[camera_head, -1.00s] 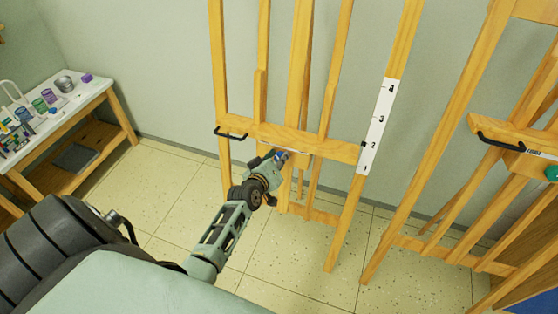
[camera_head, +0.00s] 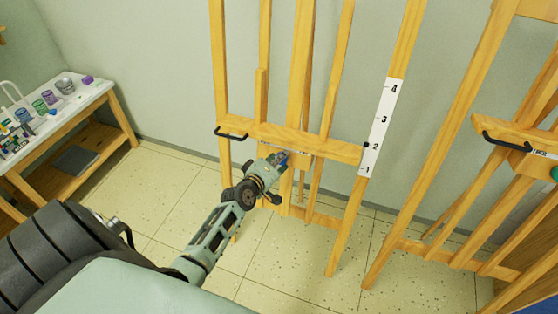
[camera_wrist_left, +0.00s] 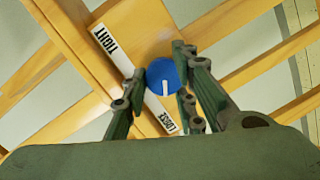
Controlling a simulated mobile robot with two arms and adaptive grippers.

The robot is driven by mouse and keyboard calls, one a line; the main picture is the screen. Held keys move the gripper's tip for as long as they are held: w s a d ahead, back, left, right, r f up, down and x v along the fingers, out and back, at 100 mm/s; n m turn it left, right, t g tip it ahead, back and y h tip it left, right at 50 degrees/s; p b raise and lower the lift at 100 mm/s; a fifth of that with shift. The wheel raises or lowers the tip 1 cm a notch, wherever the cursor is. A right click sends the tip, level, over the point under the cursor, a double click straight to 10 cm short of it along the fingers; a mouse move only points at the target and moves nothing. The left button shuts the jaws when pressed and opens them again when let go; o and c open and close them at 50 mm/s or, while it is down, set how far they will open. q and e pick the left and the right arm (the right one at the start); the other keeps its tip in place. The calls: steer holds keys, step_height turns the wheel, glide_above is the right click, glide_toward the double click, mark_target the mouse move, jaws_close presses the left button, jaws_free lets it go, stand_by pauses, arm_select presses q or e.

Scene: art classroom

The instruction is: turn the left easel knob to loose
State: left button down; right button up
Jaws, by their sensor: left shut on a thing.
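The left easel (camera_head: 330,148) is wooden and stands against the wall in the head view. Its blue knob (camera_wrist_left: 163,74) sits between my left gripper's fingers in the left wrist view. The knob's short white mark points down in that picture, roughly to the LOOSE end of the label strip (camera_wrist_left: 122,61); TIGHT is at the upper-left end. My left gripper (camera_head: 282,159) is shut on the knob below the easel's crossbar, where the fingers mostly hide it. My right gripper is not in view.
A second easel (camera_head: 520,140) stands at the right, with a green knob (camera_head: 555,174) at the picture's edge. A low table (camera_head: 95,90) with cups stands at the left. A black handle (camera_head: 231,135) sits on the left easel's crossbar. Tiled floor between is clear.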

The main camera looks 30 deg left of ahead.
arm_select(q)
steer(key=shift+w+d+r, duration=0.2)
steer(key=shift+r, duration=0.2)
steer(key=c, duration=1.6)
jaws_free()
steer(key=shift+c, duration=0.2)
steer(key=shift+o, duration=0.4)
steer(key=shift+f, duration=0.15)
steer(key=shift+f, duration=0.1)
steer(key=v, duration=1.2)
steer(key=shift+a, duration=0.1)
